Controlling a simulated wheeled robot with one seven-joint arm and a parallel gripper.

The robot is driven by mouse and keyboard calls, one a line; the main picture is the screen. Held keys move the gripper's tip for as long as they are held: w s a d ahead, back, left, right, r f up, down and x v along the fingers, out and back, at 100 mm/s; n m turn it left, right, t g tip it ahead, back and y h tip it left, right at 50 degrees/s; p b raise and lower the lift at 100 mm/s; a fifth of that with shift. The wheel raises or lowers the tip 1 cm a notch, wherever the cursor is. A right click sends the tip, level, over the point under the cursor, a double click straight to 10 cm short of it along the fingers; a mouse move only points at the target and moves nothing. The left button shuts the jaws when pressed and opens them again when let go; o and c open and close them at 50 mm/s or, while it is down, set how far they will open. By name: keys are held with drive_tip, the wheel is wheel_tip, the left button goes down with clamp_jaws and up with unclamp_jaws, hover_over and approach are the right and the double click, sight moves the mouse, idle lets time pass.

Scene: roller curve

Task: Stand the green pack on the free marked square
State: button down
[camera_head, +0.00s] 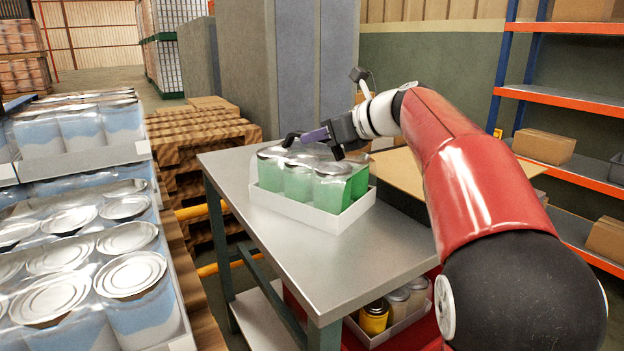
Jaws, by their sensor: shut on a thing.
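The green pack (312,210) is a low white tray of green, silver-lidded cans under clear wrap. It is upright over the grey metal table (285,262), its base at or very close to the tabletop; I cannot tell whether it touches. My gripper (314,146) is at the top of the pack, shut on it, with dark fingers at the lids. The exact grip is too small to make out. No marked square shows in this view.
Blue-and-white can packs (130,280) stand at the left, close to the table. Wooden pallets (200,135) are stacked behind it. An orange-and-blue shelf (570,100) with cartons is at the right. The table's front is bare.

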drive_tip(key=shift+r, duration=0.15)
drive_tip(key=shift+r, duration=0.1)
